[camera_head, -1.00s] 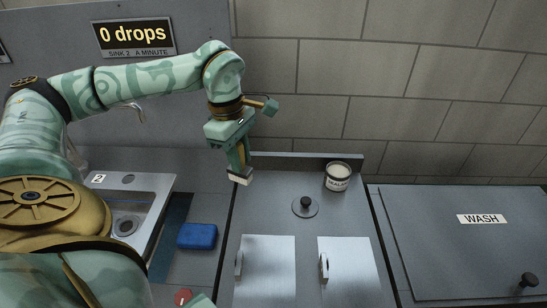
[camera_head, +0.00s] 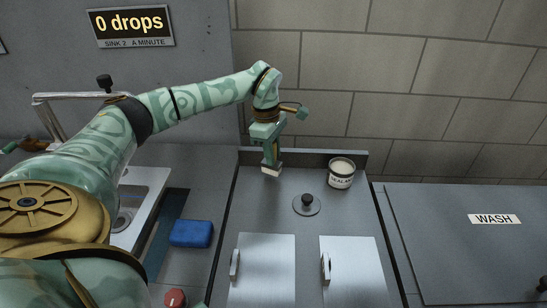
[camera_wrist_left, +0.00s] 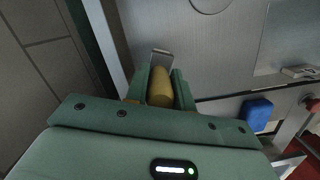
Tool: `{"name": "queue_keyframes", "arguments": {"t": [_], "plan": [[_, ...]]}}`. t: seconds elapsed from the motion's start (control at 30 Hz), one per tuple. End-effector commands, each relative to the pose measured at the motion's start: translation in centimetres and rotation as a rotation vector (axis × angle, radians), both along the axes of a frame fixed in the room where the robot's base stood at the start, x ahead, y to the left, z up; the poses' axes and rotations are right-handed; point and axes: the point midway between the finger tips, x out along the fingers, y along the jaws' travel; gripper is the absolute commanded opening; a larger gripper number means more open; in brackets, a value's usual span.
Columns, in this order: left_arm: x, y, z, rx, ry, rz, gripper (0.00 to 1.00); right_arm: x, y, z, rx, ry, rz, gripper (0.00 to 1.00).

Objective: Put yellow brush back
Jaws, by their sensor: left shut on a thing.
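My left gripper (camera_head: 271,160) is shut on the yellow brush and holds it over the back of the grey counter. In the left wrist view the brush's yellow body (camera_wrist_left: 160,88) lies between the two green fingers, with its pale grey end (camera_wrist_left: 161,57) pointing away from the gripper. In the head view only the brush's pale end (camera_head: 272,171) shows below the fingers. Whether that end touches the counter is unclear. My right gripper is not in view.
A sealant tin (camera_head: 341,173) and a round black-knobbed lid (camera_head: 307,204) stand to the right. Two pale handled panels (camera_head: 262,270) lie in front. A blue block (camera_head: 191,233) and a sink (camera_head: 135,220) are left. A raised ledge (camera_head: 305,157) and tiled wall close the back.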

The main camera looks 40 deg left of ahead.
Motion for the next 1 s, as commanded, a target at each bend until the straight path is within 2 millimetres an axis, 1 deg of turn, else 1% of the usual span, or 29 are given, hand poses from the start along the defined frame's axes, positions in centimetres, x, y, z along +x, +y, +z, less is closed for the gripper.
{"name": "queue_keyframes", "arguments": {"t": [0.03,0.1,0.43,0.47,0.5,0.53,0.77,0.87,0.97,1.0], "plan": [[-0.1,0.0,-1.5,0.000,0.006,0.000,0.00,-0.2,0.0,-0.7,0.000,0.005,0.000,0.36],[-0.1,0.0,-2.3,0.000,0.006,0.001,0.00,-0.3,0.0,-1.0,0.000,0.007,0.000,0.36],[-0.1,0.0,-2.3,0.001,0.001,0.001,0.00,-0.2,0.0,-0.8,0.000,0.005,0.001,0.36],[-0.1,0.0,-2.3,0.001,0.001,0.001,0.27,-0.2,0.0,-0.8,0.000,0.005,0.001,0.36],[-0.1,0.0,-2.3,0.001,0.001,0.001,0.38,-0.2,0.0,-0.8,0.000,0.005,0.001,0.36],[-0.1,0.0,-2.3,0.001,0.001,0.001,0.46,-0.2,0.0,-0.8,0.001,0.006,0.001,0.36],[-0.1,0.0,-2.3,0.001,0.001,0.001,0.46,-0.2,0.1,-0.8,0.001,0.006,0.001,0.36],[-0.1,0.0,-2.0,0.001,0.001,0.001,0.46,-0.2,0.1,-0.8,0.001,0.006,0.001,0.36],[-0.1,0.2,-0.6,0.001,-0.004,0.001,0.46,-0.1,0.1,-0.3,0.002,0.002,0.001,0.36],[-0.1,0.3,0.3,0.001,-0.004,0.001,0.46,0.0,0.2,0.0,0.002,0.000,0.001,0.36]]}}
